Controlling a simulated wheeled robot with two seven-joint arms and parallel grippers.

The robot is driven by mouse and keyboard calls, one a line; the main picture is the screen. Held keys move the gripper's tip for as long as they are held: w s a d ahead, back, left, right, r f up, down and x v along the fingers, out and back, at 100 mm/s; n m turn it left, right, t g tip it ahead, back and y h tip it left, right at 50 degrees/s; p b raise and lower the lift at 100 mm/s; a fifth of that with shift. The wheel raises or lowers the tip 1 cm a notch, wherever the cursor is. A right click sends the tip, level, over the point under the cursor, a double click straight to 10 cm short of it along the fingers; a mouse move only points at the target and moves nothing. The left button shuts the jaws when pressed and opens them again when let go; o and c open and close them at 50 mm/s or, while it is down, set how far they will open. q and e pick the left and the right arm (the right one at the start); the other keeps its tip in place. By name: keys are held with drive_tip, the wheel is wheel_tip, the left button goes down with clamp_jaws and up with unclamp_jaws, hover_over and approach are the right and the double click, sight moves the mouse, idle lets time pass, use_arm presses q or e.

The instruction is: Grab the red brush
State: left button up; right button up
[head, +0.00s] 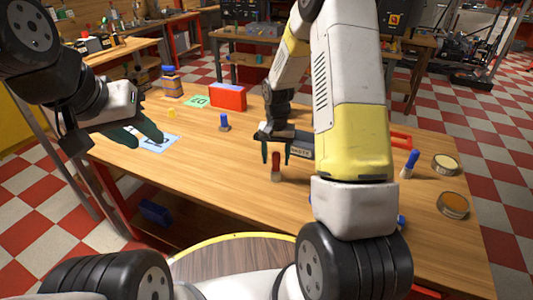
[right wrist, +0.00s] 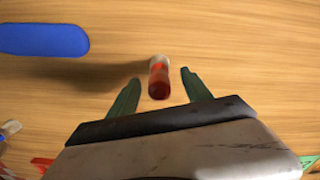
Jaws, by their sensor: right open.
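The red brush (head: 276,168) stands upright on the wooden table, near the table's middle. In the right wrist view the red brush (right wrist: 158,80) shows between and just beyond the fingertips. My right gripper (head: 275,152) is open above and around the top of the brush, with its green fingers (right wrist: 158,92) apart on either side; contact is not visible. My left gripper (head: 149,140) is at the table's left, over a blue card, with its fingers apart and nothing seen between them.
A blue brush (head: 224,123) stands behind the red one, and another (head: 410,163) stands to the right by two round tins (head: 453,205). A red box (head: 228,96) and a green card (head: 196,101) lie at the back. The table's front left is clear.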

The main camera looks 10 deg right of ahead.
sight(276, 164)
drive_tip(key=shift+f, duration=1.5)
drive_tip(key=shift+s, duration=0.1)
clamp_jaws()
drive_tip(key=shift+r, duration=0.1)
